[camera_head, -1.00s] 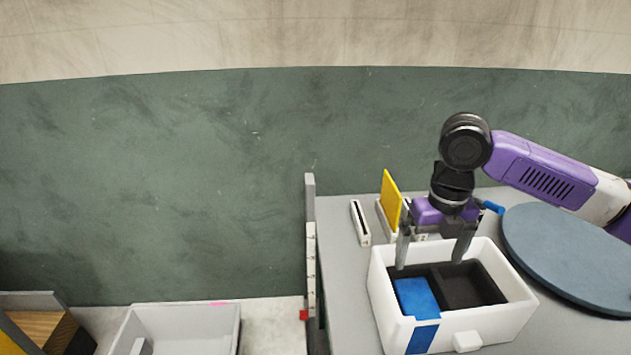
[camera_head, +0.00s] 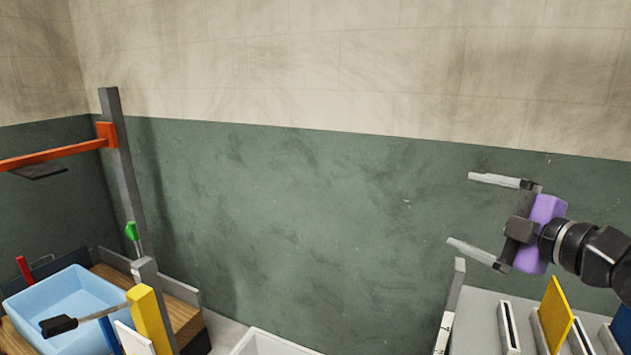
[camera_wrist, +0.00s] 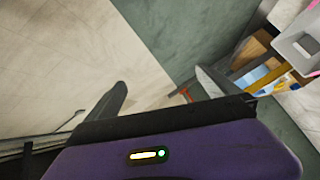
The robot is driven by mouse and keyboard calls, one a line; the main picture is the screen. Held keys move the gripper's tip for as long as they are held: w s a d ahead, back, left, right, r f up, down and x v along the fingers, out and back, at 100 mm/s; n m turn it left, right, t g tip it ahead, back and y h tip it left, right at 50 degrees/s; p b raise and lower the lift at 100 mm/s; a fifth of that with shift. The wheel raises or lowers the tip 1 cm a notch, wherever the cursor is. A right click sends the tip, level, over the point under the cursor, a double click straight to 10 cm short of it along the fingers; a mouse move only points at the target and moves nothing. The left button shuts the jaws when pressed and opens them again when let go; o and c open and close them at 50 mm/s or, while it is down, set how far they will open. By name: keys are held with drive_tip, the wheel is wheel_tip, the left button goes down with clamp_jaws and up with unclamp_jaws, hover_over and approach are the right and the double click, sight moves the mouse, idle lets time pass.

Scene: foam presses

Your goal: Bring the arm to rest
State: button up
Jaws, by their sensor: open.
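My gripper (camera_head: 485,213) is open and empty in the head view. It is raised at the right, in front of the green and beige wall, with its two pale fingers pointing left. It is above the grey table (camera_head: 480,325) and touches nothing that I can see.
A light blue bin (camera_head: 70,300) stands on a wooden bench at the left, under an orange bar (camera_head: 50,155) on a grey post (camera_head: 122,180). A yellow panel (camera_head: 555,315) stands in a holder on the grey table.

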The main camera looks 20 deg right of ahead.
drive_tip(key=a+r+m+t+h, duration=0.35)
drive_tip(key=r+m+t, duration=0.4)
drive_tip(key=m, duration=0.25)
drive_tip(key=s+a+f+m+g+h, duration=0.3)
drive_tip(key=s+a+f+m, duration=0.35)
drive_tip(key=f, duration=0.35)
drive_tip(key=s+a+f+m+g+h, duration=0.2)
drive_tip(key=s+a+f+m+h, duration=0.35)
drive_tip(key=f, duration=0.55)
drive_tip(key=s+a+f+n+g+y, duration=0.1)
drive_tip(key=s+a+f+n+y, duration=0.1)
drive_tip(key=s+a+f+y, duration=0.1)
drive_tip(key=s+a+f+n+g+y, duration=0.1)
drive_tip(key=s+a+f+n+y, duration=0.2)
drive_tip(key=s, duration=0.7)
drive_tip(key=s+a+f+n+g+y, duration=0.2)
drive_tip(key=s+a+f+n+y, duration=0.1)
drive_tip(key=s+a+f+y, duration=0.2)
wheel_tip(320, 180, down, 4)
drive_tip(key=shift+s+a+r+y, duration=0.25)
drive_tip(key=shift+s+y, duration=0.35)
drive_tip(key=shift+s, duration=0.35)
